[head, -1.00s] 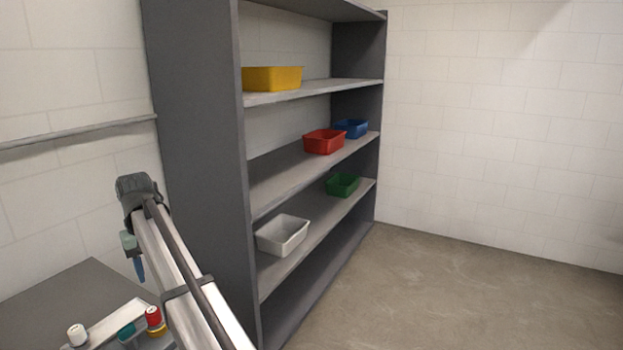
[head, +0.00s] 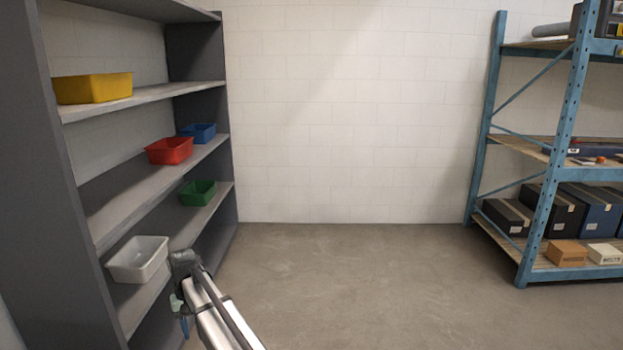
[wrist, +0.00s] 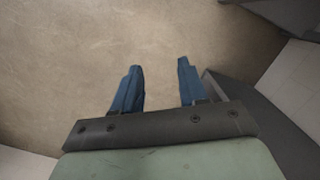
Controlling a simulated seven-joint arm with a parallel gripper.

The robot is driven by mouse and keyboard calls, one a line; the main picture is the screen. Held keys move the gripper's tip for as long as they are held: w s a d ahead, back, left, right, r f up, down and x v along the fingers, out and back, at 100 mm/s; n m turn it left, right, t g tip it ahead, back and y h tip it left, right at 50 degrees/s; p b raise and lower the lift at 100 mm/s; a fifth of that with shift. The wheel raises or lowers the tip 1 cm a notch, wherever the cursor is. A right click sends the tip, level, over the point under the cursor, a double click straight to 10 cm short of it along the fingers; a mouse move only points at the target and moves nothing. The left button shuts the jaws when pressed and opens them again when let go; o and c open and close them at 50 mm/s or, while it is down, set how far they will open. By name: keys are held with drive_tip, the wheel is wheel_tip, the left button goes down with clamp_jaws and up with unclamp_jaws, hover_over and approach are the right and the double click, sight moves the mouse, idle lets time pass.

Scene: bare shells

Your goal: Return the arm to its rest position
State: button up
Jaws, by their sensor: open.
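My arm (head: 215,315) reaches up from the bottom edge of the head view, left of centre. My gripper (head: 184,326) hangs below the arm's end, small and partly hidden there. In the wrist view my gripper (wrist: 158,75) shows two blue fingers spread apart with nothing between them. Bare floor lies beyond the fingers. In the head picture the arm's end overlaps the edge of the grey shelf (head: 65,190), just right of the white bin (head: 138,260); I cannot tell the gap between them.
Yellow (head: 93,88), red (head: 169,151), blue (head: 198,132) and green (head: 197,193) bins sit on the grey shelf. A blue-framed rack (head: 545,200) with boxes stands at the right. The concrete floor (head: 360,270) between is clear.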

drive_tip(key=s+d+f+m+g, duration=0.1)
drive_tip(key=s+d+f, duration=0.2)
drive_tip(key=d+f, duration=0.75)
drive_tip(key=s+d+f+m+g, duration=0.1)
drive_tip(key=s+d+f, duration=0.3)
drive_tip(key=d+f, duration=0.65)
drive_tip(key=s+d+f+m, duration=0.1)
drive_tip(key=s+d+f, duration=0.2)
drive_tip(key=d+f, duration=0.7)
drive_tip(key=s+d+f+m+g, duration=0.1)
drive_tip(key=s+d+f, duration=0.2)
drive_tip(key=s+d, duration=0.3)
drive_tip(key=s+d+f+m+g, duration=0.1)
drive_tip(key=s+d+f, duration=0.3)
drive_tip(key=s, duration=1)
drive_tip(key=s+d+f+g, duration=0.1)
drive_tip(key=s+d+f, duration=0.2)
drive_tip(key=s+d, duration=0.7)
drive_tip(key=shift+s+f+m+y, duration=0.25)
drive_tip(key=shift+s+m+y, duration=0.15)
drive_tip(key=shift+s, duration=0.15)
